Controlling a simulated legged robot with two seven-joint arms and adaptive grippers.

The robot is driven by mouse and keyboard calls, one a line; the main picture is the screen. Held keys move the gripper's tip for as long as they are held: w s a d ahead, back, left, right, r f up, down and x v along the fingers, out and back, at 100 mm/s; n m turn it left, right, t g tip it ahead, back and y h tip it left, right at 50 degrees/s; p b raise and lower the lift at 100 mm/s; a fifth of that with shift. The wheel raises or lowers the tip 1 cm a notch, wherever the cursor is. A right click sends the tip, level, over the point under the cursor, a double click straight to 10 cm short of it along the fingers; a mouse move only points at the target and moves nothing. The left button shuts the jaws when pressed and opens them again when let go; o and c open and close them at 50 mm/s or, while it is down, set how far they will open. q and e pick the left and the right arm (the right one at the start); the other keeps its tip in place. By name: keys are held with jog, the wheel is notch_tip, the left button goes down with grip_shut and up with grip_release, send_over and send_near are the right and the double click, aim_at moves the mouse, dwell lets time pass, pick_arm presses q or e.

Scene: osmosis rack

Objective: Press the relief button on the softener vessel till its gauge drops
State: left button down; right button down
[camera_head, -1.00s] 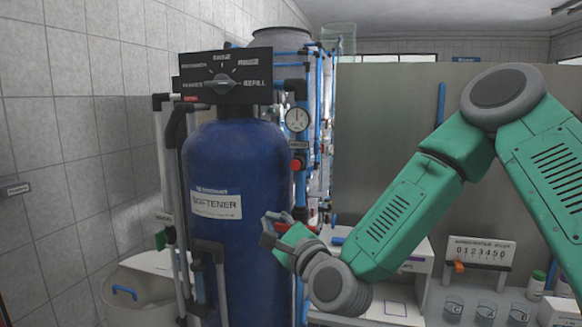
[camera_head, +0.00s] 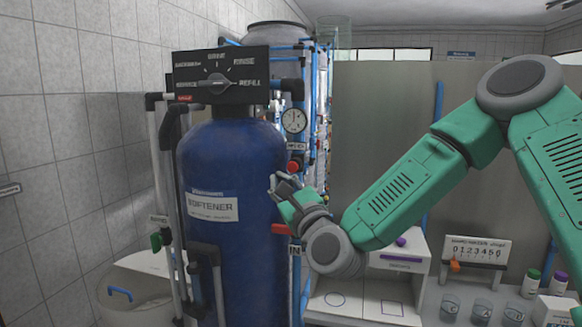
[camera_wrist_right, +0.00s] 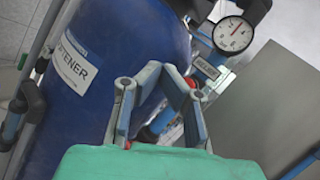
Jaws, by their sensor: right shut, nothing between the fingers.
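The softener vessel (camera_head: 235,165) is a tall blue tank left of centre in the head view; it also fills the left of the wrist view (camera_wrist_right: 95,100). Its round white gauge (camera_head: 293,120) is on the pipework at its right, and also shows in the wrist view (camera_wrist_right: 232,35) with its needle pointing up. The red relief button (camera_head: 293,165) is below the gauge; a bit of red shows behind my fingers in the wrist view (camera_wrist_right: 190,82). My right gripper (camera_head: 279,182) is shut and empty, just below the button. Contact cannot be told. My left gripper is out of view.
A black dial head (camera_head: 222,75) tops the vessel. A red lever (camera_head: 285,229) sits below my gripper, beside the IN label. Pipes run close on both sides of the vessel.

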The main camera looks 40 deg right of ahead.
aim_at(291, 170)
jog(key=w+d, duration=0.4)
jog(key=d, duration=0.1)
jog(key=shift+w+d+p, duration=0.15)
jog(key=shift+w+p, duration=0.1)
jog(key=shift+p, duration=0.1)
jog(key=shift+w+d, duration=0.1)
dwell(1.2)
jog(key=shift+w+d+r, duration=0.1)
jog(key=shift+d, duration=0.05)
jog(key=shift+w+d+b, duration=0.3)
jog(key=shift+d+b, duration=0.1)
jog(key=shift+b, duration=0.05)
dwell(1.7)
jog(key=shift+s+a+b, duration=0.3)
jog(key=shift+s+a, duration=0.3)
jog(key=shift+a, duration=0.1)
